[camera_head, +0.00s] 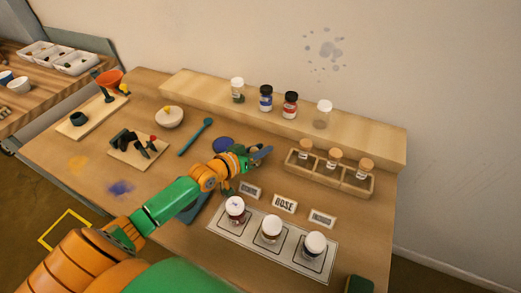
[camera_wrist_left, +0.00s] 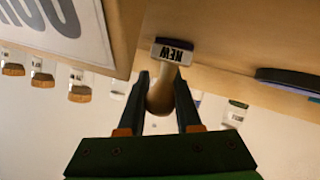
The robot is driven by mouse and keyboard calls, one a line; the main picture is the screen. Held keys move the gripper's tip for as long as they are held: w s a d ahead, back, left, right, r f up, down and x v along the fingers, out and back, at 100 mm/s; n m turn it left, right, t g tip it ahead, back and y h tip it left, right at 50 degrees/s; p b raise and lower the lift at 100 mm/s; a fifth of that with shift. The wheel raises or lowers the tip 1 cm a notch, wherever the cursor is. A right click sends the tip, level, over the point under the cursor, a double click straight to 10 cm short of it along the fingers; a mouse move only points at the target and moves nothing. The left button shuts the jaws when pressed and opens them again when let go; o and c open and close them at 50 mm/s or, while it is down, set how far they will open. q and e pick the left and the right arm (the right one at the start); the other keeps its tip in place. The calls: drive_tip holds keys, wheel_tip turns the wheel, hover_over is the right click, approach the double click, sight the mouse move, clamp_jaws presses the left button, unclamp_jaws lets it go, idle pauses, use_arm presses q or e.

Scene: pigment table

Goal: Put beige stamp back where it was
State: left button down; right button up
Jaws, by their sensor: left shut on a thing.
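My left gripper (camera_head: 262,153) is above the middle of the table, near the blue round pad (camera_head: 222,145). In the left wrist view my left gripper (camera_wrist_left: 162,95) is shut on the beige stamp (camera_wrist_left: 160,98), holding its rounded handle between the fingers. In the head view I cannot make out the stamp at the gripper. A light board (camera_head: 125,153) with several dark stamps and a red-tipped one lies at the left of the table. My right gripper is not in view.
Lidded jars stand on the raised back shelf (camera_head: 380,143). A wooden rack (camera_head: 330,180) holds corked bottles. White-capped jars stand on a pale tray (camera_head: 220,232) in front, behind it small label cards (camera_head: 285,204). A bowl (camera_head: 169,117) and teal tool (camera_head: 196,137) lie left of the gripper.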

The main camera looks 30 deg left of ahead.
use_arm(q)
drive_tip(key=c, duration=1)
unclamp_jaws()
drive_tip(key=shift+f, duration=0.1)
drive_tip(key=o, duration=0.4)
drive_tip(key=shift+r, duration=0.2)
drive_tip(key=p+v, duration=0.2)
drive_tip(key=v, duration=1)
drive_tip(key=shift+d, duration=0.15)
